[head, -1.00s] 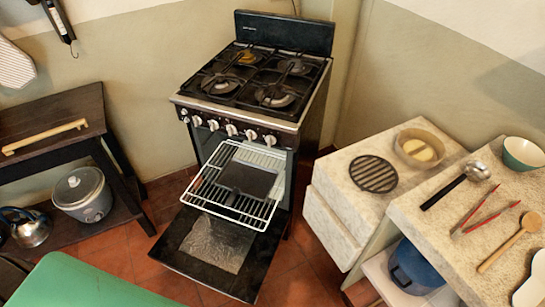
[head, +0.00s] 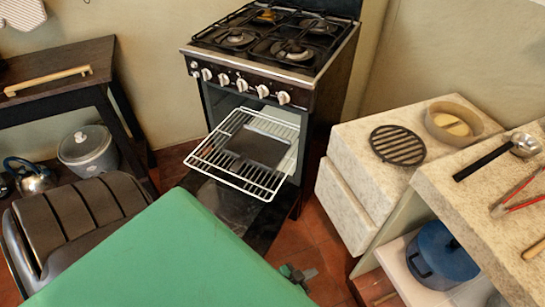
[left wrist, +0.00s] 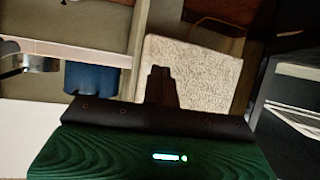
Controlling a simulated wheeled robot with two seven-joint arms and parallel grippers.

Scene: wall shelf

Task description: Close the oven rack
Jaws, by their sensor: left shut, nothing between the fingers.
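The oven rack (head: 206,163), a silver wire grid with a dark flat panel on it, sticks out of the oven (head: 258,75) in the head view. The oven door (head: 232,200) hangs open and lies low beneath the rack. Its near part is hidden. My left gripper (head: 300,274) is low at the bottom of the head view, in front of the oven and right of the rack, apart from both. Its dark fingers (left wrist: 160,86) show shut and empty in the left wrist view. My right gripper is not in view.
A stone-topped counter (head: 350,135) with a drawer stands right of the oven, with a blue pot (head: 442,255) on a low shelf. A dark bench (head: 60,62) with a rice cooker (head: 88,150) below stands at left. Some red floor is clear before the oven.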

